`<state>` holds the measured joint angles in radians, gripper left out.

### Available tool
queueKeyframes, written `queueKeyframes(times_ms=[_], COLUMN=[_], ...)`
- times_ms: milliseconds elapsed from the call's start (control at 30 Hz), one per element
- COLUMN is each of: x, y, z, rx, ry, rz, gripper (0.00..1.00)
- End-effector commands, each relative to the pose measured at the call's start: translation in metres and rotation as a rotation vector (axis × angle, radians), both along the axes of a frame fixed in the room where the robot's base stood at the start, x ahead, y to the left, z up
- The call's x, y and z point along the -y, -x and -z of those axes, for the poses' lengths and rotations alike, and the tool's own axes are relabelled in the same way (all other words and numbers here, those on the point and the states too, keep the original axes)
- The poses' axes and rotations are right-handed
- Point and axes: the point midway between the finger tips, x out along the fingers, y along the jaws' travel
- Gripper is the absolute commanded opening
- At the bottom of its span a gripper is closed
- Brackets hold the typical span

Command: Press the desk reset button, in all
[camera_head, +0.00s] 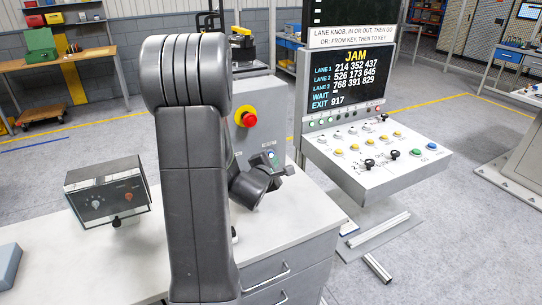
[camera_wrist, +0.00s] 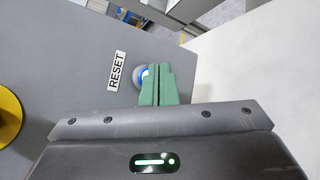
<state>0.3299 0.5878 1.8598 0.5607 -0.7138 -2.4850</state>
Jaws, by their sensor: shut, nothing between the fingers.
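The desk reset button (camera_wrist: 140,74) is blue with a pale ring, on a grey panel beside a white label reading RESET. In the head view it shows as a small blue spot (camera_head: 271,152) on the grey box (camera_head: 262,100) standing on the desk. My gripper (camera_wrist: 162,68) is shut and empty, its green fingers together. The fingertips overlap the right part of the button in the wrist view; I cannot tell whether they touch it. In the head view my gripper (camera_head: 283,170) is close in front of the box's lower part.
A red mushroom button on a yellow disc (camera_head: 246,117) is higher on the same box. A small box with knobs (camera_head: 108,192) stands on the desk (camera_head: 120,265) at left. A control console (camera_head: 375,165) with a screen reading JAM stands at right. Floor between is mostly clear.

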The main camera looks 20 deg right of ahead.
Motion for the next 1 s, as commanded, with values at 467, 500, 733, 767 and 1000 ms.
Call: queueKeyframes(times_ms=[467,500,733,767,1000], x=[-0.0006,-0.0006,-0.0008,-0.0008,-0.0009], y=[-0.0059,-0.0061,-0.0082,-0.0086,-0.0116], z=[-0.0003,-0.0003,-0.0007,-0.0007,-0.0006], rx=[0.000,0.000,0.000,0.000,0.000], ry=[0.000,0.000,0.000,0.000,0.000], rz=[0.000,0.000,0.000,0.000,0.000], gripper=[0.00,0.00,0.00,0.00,0.00])
